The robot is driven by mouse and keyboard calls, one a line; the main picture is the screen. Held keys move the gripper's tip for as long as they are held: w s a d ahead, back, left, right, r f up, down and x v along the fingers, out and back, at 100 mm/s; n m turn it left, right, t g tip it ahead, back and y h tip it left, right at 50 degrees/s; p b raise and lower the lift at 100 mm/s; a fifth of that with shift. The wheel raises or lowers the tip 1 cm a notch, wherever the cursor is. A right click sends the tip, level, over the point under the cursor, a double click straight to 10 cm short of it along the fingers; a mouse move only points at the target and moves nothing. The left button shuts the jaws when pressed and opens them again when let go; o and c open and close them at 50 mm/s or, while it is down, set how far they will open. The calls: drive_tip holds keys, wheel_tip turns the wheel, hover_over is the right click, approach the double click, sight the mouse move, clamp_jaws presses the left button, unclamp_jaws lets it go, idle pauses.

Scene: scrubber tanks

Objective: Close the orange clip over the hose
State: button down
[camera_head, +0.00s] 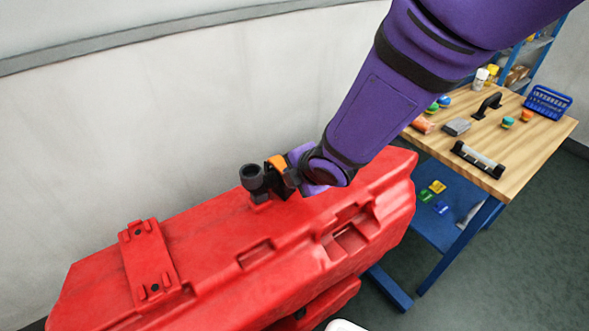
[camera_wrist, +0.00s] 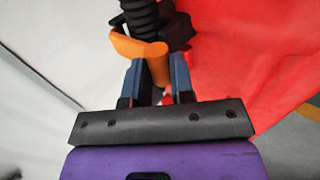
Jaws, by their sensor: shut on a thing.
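The orange clip (camera_wrist: 140,47) shows in the wrist view, its broad part beside the black ribbed hose (camera_wrist: 140,18) and its end running down between my fingers. My gripper (camera_wrist: 158,80) is shut on that end of the clip. In the head view the clip (camera_head: 277,162) is a small orange patch at the tip of my arm. The hose's open black end (camera_head: 252,177) stands up to its left, on the red tank (camera_head: 210,250). I cannot tell whether the clip is latched; a dark bracket (camera_wrist: 178,28) sits beside it.
A wooden-topped blue workbench (camera_head: 500,160) with small tools, bottles and a blue basket (camera_head: 547,102) stands at the right. A pale wall (camera_head: 150,120) runs close behind the tank. Bare grey floor (camera_head: 480,260) lies at the lower right.

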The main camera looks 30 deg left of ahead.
drive_tip(key=shift+s+d+f+h, duration=0.15)
drive_tip(key=shift+d+f, duration=0.1)
drive_tip(key=shift+f, duration=0.15)
drive_tip(key=shift+s+d+f+h, duration=0.1)
drive_tip(key=shift+d+f+h, duration=0.1)
drive_tip(key=shift+f, duration=0.15)
drive_tip(key=c, duration=1)
unclamp_jaws()
drive_tip(key=shift+a, duration=0.1)
drive_tip(key=shift+w+r, duration=0.1)
drive_tip(key=shift+r, duration=0.2)
drive_tip(key=v, duration=1)
drive_tip(key=shift+d+r, duration=0.1)
drive_tip(key=shift+d, duration=0.2)
